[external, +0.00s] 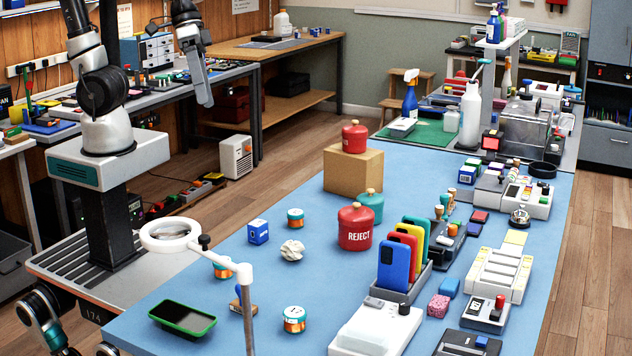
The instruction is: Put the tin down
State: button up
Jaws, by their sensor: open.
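My gripper (206,102) hangs in the air at the upper left, pointing down, well apart from the tins. It is open, and no tin shows in it.
A ring magnifier on a stand (246,310) rises at the front left, beside a green-edged phone (182,318). A blue box (258,231), red REJECT canister (356,228), cardboard box (353,172) and phone rack (412,282) stand around. Bare mat (345,285) lies mid-front.

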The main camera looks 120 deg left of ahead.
jog(key=s+d+r+m+t+y, duration=0.1)
jog(key=s+d+r+m, duration=0.1)
jog(key=s+m, duration=0.4)
jog(key=shift+s+r+m+y, duration=0.15)
jog(key=shift+s+m+y, duration=0.15)
jog(key=shift+s+y, duration=0.1)
dwell(1.6)
